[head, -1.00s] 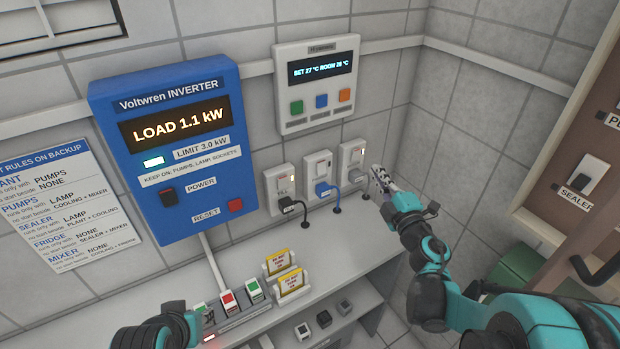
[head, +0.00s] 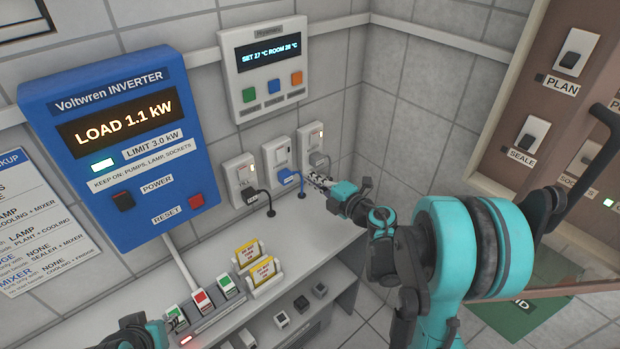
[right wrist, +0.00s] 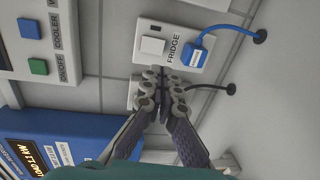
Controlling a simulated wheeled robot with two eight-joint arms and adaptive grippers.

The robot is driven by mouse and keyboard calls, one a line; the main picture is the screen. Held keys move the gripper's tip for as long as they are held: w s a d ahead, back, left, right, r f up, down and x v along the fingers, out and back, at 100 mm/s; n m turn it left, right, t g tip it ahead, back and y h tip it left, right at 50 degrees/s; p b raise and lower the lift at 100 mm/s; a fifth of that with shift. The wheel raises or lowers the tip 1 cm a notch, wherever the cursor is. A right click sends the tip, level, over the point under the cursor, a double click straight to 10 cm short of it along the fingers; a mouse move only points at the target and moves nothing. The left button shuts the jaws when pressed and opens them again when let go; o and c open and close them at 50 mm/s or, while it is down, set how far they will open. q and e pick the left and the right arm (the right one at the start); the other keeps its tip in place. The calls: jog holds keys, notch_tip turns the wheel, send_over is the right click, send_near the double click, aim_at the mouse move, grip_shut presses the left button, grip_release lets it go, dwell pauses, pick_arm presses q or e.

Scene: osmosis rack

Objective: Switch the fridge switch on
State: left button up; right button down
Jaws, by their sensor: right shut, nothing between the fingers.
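The fridge socket (head: 281,158) is the middle of three wall sockets and has a blue plug (head: 289,177). In the right wrist view the socket plate (right wrist: 190,22) bears the label FRIDGE, and its white switch (right wrist: 152,46) is beside the label. I cannot tell the switch's position. My right gripper (head: 312,177) is shut and empty, low in front of the sockets, just right of the blue plug in the head view. Its fingertips (right wrist: 163,76) appear just below the plate's edge in the right wrist view; contact is unclear. My left gripper (head: 174,320) is at the bottom left, its fingers unclear.
A left socket (head: 240,176) with a black plug and a right socket (head: 311,140) flank it. Above hangs a cooler panel (head: 262,38); a blue inverter (head: 60,185) is at left. Yellow cards (head: 261,272) stand on the shelf. A brown switch board (head: 480,120) is at right.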

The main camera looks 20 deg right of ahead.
aim_at(282, 159)
jog(key=b+x, duration=0.2)
jog(key=x, duration=0.8)
jog(key=shift+f, duration=0.15)
jog(key=shift+w+a, duration=0.2)
jog(key=shift+w, duration=0.4)
